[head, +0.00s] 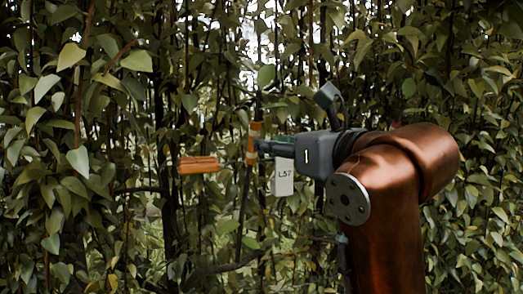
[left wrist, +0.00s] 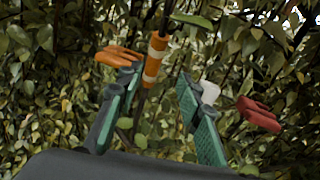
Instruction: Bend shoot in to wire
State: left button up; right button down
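A shoot (head: 245,205) with an orange-and-white band (head: 251,145) rises through the foliage, leaning slightly. The band also shows in the left wrist view (left wrist: 155,60), where the shoot tilts to the right at the top. An orange clip (head: 198,165) is left of the band and shows in the left wrist view (left wrist: 118,56). One gripper (head: 260,147) reaches the band from the right; the wrist view matches it as my left. Its green-padded fingers (left wrist: 157,80) are apart, with the band in line with the gap; contact is unclear. The wire is not clearly visible. My right gripper is out of view.
A white tag marked L57 (head: 284,177) hangs below the gripper; a white piece (left wrist: 209,92) shows behind the right finger. A red clip (left wrist: 258,114) is at the right of the wrist view. Dense leaves and dark stems fill the surroundings.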

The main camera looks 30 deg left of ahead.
aim_at(256, 137)
pick_arm(q)
jog(key=p+x, duration=0.1)
jog(key=x, duration=0.5)
jog(key=shift+s+a+r+p, duration=0.15)
jog(key=shift+s+a+p, duration=0.2)
jog(key=shift+w+a, duration=0.25)
jog(key=shift+a, duration=0.1)
jog(key=shift+s, duration=0.1)
